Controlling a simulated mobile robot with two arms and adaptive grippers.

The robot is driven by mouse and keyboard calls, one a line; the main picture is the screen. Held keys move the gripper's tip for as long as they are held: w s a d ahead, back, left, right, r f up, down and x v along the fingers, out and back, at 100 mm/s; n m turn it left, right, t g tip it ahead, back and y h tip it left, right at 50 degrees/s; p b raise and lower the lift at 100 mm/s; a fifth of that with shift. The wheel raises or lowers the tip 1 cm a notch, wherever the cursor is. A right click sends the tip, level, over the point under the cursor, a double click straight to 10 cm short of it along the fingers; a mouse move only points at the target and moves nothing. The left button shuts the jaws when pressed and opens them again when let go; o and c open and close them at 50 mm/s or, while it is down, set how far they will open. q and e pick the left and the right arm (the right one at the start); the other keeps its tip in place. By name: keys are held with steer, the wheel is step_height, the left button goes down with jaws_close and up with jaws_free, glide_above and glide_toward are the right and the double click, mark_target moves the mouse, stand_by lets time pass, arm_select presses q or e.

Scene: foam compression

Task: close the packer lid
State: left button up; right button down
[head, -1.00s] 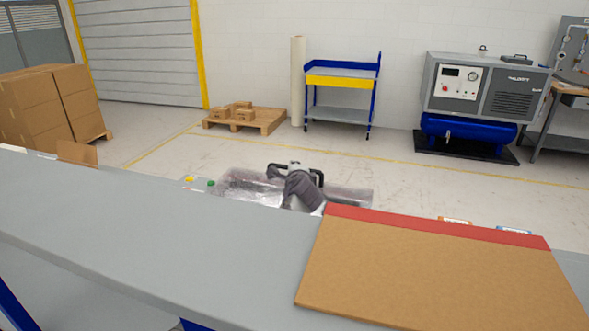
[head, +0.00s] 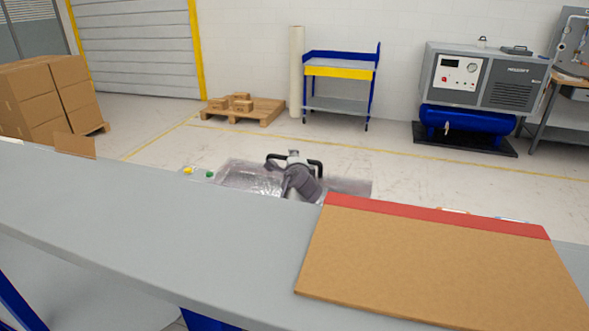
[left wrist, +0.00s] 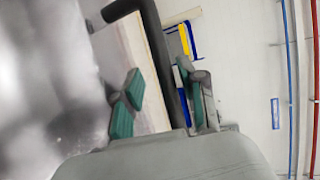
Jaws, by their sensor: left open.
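The packer (head: 240,175) stands just beyond the grey table, its lower part hidden by the table edge. Its top looks clear and silvery, and how far its lid stands open is hard to tell. A black handle bar (head: 314,164) shows above it, and in the left wrist view the black bar (left wrist: 158,50) runs between my fingers. My left gripper (left wrist: 158,95) is open around the bar, with its green pads on either side. In the head view my grey left wrist (head: 300,182) covers part of the packer. My right gripper is in neither view.
A brown board with a red strip (head: 440,265) lies on the right of the grey table (head: 150,230). Yellow and green buttons (head: 209,174) sit at the packer's left. Boxes, a pallet (head: 243,115), a blue cart (head: 340,90) and a compressor (head: 470,95) stand farther back.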

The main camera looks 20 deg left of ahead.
arm_select(q)
steer(key=v, duration=1.1)
steer(key=shift+s, duration=0.2)
